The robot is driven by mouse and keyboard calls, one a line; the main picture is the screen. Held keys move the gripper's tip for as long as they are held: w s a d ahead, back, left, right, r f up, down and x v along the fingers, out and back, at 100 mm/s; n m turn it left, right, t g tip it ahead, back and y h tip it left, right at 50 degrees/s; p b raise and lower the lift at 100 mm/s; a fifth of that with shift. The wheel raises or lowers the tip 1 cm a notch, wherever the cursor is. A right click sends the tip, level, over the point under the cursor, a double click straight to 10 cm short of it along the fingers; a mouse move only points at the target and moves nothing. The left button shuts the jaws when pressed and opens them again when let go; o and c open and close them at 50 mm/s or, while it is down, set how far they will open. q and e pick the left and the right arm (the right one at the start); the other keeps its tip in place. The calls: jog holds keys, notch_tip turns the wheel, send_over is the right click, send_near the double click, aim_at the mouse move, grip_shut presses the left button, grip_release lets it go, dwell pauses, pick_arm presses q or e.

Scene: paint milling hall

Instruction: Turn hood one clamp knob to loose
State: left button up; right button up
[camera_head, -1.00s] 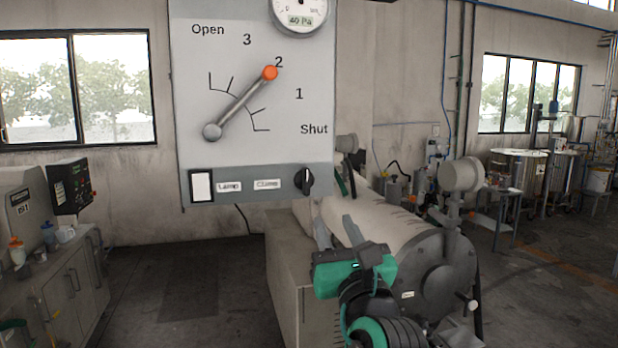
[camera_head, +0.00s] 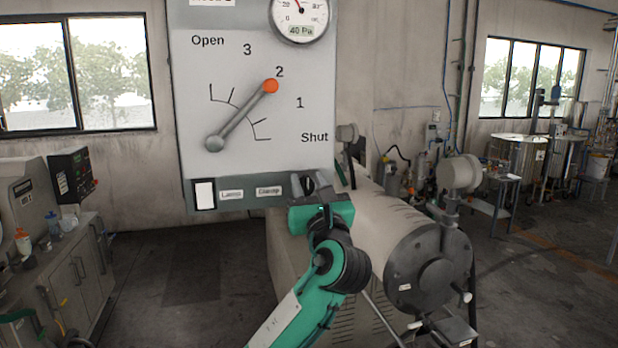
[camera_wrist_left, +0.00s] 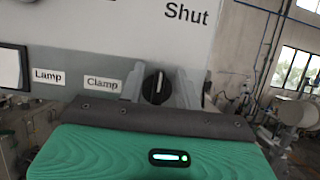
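The clamp knob (camera_head: 308,185) is a small black knob with a pale line, at the lower right of the grey hood panel (camera_head: 310,60). It also shows in the left wrist view (camera_wrist_left: 156,87), right of the label "Clamp" (camera_wrist_left: 103,84), with its line near upright. My left gripper (camera_head: 311,183) is at the panel's lower strip, its two grey fingers apart on either side of the knob. I cannot tell whether the fingers touch it. My right gripper is not in view.
The panel's long lever (camera_head: 240,116) with an orange tip points at 2, above the knob. A pressure gauge (camera_head: 300,17) sits at the top. A large cylindrical mill (camera_head: 405,240) stands below and right. A cabinet (camera_head: 80,275) is at the left.

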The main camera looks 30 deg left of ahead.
pick_arm(q)
jog(key=shift+a, duration=0.1)
grip_shut()
